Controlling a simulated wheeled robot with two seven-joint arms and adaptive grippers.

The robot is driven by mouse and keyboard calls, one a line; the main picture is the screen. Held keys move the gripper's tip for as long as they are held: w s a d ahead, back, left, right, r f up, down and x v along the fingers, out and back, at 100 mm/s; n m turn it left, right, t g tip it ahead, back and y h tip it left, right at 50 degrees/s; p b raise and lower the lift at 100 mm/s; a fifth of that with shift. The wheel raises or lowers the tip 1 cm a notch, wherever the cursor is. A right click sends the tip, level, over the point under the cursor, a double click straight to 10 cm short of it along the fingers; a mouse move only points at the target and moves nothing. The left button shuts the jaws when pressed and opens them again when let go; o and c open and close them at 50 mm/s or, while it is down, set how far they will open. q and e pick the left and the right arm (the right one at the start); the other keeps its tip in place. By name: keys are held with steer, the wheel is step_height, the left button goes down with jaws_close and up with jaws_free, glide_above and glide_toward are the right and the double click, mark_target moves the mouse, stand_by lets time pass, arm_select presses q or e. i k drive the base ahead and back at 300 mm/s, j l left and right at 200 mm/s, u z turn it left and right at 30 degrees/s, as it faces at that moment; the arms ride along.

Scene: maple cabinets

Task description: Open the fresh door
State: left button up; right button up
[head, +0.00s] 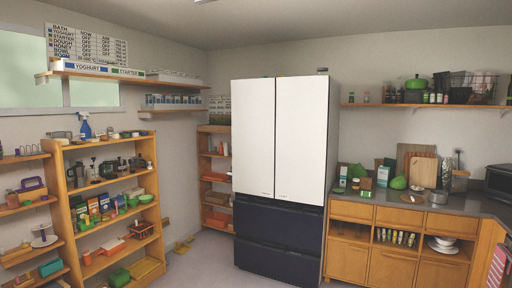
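A tall fridge stands in the back corner of the room. Its upper part has two white doors side by side, a left door (253,138) and a right door (302,140), both shut. Below them are two dark blue drawer fronts, an upper one (278,228) and a lower one (277,263), also shut. No part is visibly labelled "fresh"; small marks near the bottom of the white doors are too small to read. Neither of my grippers is in view.
Wooden shelves (68,205) with boxes and tools stand at the left. A wooden cabinet (350,262) with a dark counter (390,203) adjoins the fridge's right side. The grey floor (205,262) before the fridge's left part is clear.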

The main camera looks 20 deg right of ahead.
mark_target(254, 101)
steer(key=i+z, duration=0.15)
steer(key=i, duration=3.45)
